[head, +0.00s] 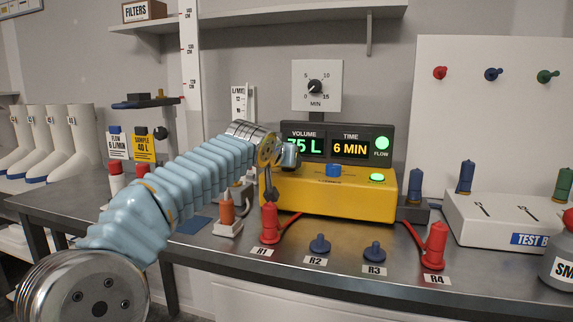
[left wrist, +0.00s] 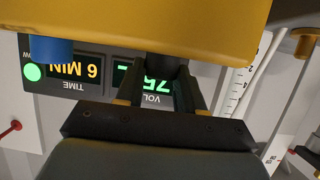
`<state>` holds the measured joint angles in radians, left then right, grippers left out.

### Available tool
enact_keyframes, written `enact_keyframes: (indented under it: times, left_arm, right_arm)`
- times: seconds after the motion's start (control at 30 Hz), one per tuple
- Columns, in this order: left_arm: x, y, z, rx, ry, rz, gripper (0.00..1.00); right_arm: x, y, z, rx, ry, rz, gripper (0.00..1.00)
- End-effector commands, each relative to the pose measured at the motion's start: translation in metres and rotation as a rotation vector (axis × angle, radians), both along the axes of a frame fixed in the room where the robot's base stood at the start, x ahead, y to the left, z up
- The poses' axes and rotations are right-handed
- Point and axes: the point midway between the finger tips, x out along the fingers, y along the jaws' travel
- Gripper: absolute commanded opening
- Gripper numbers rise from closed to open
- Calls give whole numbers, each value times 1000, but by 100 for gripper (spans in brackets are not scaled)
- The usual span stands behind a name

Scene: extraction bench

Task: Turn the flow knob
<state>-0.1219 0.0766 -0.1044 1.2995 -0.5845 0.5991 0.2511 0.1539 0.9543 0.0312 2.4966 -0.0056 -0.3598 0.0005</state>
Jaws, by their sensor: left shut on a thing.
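The yellow pump box (head: 330,200) stands on the bench. Its display (head: 338,143) reads 75 L and 6 MIN, with a lit green FLOW lamp (head: 382,143). My left gripper (head: 289,160) is at the box's upper left, and its arm and hand hide what it holds in the head view. In the left wrist view my left gripper (left wrist: 163,85) has its fingers on either side of a dark knob (left wrist: 168,66) at the yellow box, shut on it. A blue knob (head: 333,170) sits right of the gripper, apart from it. My right gripper is not in view.
A white test block (head: 500,222) stands at right. The front bench strip is mostly clear.

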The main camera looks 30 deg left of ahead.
Motion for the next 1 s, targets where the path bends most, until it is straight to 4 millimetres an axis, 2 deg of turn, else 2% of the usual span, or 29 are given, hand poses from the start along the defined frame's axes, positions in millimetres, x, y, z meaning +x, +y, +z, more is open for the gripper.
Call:
enact_keyframes:
  times: [0.2,0.4,0.7,1.0]
  left_arm:
    - [2,-5,-6,2,-4,178,7]
    - [3,-7,-3,2,-3,371,7]
    - [5,-9,2,3,0,631,7]
    - [6,-9,2,1,0,799,7]
  right_arm:
    - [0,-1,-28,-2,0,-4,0]
    - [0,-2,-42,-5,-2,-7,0]
    - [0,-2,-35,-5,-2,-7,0]
    - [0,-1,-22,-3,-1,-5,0]
